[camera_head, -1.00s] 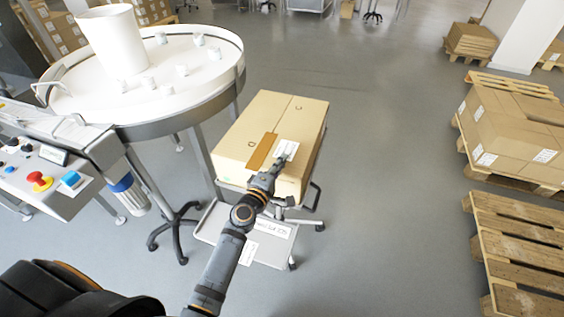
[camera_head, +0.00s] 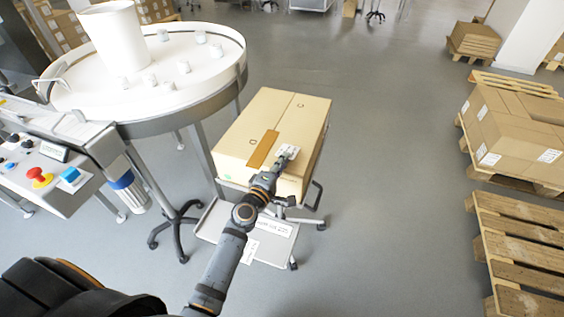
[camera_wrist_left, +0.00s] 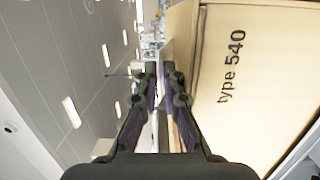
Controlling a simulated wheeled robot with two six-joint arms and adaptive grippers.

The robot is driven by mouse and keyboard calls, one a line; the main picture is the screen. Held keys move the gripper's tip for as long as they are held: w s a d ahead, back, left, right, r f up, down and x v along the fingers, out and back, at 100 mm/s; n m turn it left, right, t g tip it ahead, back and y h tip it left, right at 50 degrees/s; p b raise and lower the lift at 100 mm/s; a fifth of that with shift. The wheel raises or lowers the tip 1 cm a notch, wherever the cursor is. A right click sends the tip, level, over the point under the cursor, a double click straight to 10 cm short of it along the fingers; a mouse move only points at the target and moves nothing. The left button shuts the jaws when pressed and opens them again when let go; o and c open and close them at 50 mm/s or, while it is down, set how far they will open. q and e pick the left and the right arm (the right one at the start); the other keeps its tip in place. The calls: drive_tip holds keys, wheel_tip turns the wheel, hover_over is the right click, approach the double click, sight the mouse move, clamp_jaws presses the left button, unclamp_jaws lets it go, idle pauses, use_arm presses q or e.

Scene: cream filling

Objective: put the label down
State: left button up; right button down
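The large cardboard box (camera_head: 284,114) stands on a small wheeled cart in the middle of the head view, with brown tape on its top. My left gripper (camera_head: 283,157) is at the box's near right top edge. The white label (camera_head: 291,149) is at its fingertips, partly covered by them; whether it lies fully flat on the box cannot be told. In the left wrist view, the fingertips (camera_wrist_left: 160,72) are close together around the thin white label (camera_wrist_left: 167,50), beside the box (camera_wrist_left: 262,60) printed "type 540". My right gripper is out of view.
A round white table (camera_head: 215,66) with several small jars and a tall white cylinder stands left of the box. A control panel (camera_head: 45,170) is at the left. Pallets with boxes (camera_head: 515,130) stand at the right. The floor between is clear.

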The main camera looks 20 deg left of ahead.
use_arm(q)
drive_tip(key=shift+r+p, duration=0.25)
drive_tip(key=shift+p, duration=0.1)
drive_tip(key=shift+r+p, duration=0.65)
drive_tip(key=shift+p, duration=0.05)
drive_tip(key=s+a+b, duration=0.2)
drive_tip(key=s+b, duration=0.2)
drive_tip(key=s, duration=0.7)
drive_tip(key=shift+s+f, duration=0.35)
drive_tip(key=shift+f, duration=0.05)
